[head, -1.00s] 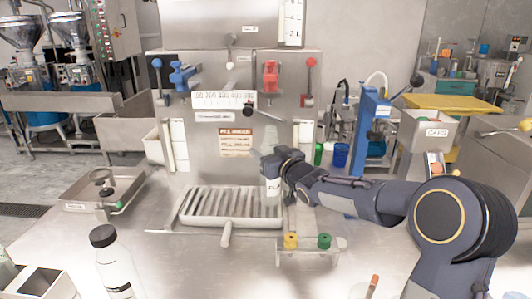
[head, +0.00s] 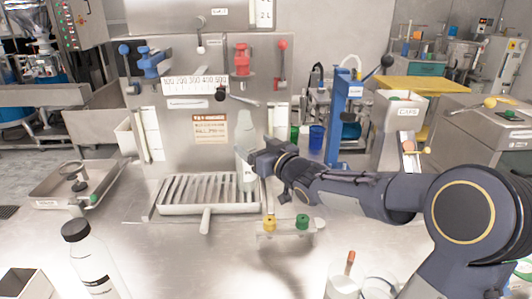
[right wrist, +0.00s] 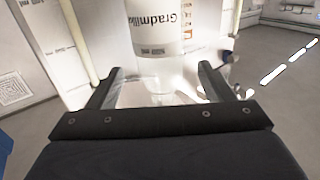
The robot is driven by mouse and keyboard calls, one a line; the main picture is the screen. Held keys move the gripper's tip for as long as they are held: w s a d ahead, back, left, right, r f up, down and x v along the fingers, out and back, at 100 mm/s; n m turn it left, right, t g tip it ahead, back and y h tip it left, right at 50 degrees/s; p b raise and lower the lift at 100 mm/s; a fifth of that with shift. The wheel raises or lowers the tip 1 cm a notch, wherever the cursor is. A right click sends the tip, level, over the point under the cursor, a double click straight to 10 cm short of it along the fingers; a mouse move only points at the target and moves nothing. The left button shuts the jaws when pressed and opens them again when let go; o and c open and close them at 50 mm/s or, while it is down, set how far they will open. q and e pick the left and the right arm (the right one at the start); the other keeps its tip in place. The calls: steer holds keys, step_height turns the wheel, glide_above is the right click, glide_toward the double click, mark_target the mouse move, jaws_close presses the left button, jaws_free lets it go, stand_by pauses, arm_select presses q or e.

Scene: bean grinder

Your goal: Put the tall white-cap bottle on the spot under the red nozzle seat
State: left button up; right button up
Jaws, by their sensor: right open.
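The tall bottle (head: 246,135), pale and see-through, stands upright at the right end of the drip grate (head: 170,208), below the red nozzle seat (head: 241,62). My right gripper (head: 252,160) is beside the bottle on its right and hides part of its lower half. In the right wrist view the labelled bottle (right wrist: 162,25) shows between and beyond the two spread fingers (right wrist: 158,82), with a gap on each side. The right gripper is open. My left gripper is out of view. Whether the bottle's base is exactly on the spot is hard to tell.
A black-capped bottle (head: 92,262) stands at front left. A small stand with yellow and green knobs (head: 285,233) is below my right arm. A metal tray (head: 50,203) lies at left. A blue lever press (head: 345,118) stands behind the arm. The front middle of the table is clear.

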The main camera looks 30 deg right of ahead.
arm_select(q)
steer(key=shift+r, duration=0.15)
arm_select(e)
steer(key=s, duration=0.4)
steer(key=shift+s+d, duration=0.35)
steer(key=shift+s, duration=0.05)
steer(key=shift+f, duration=0.1)
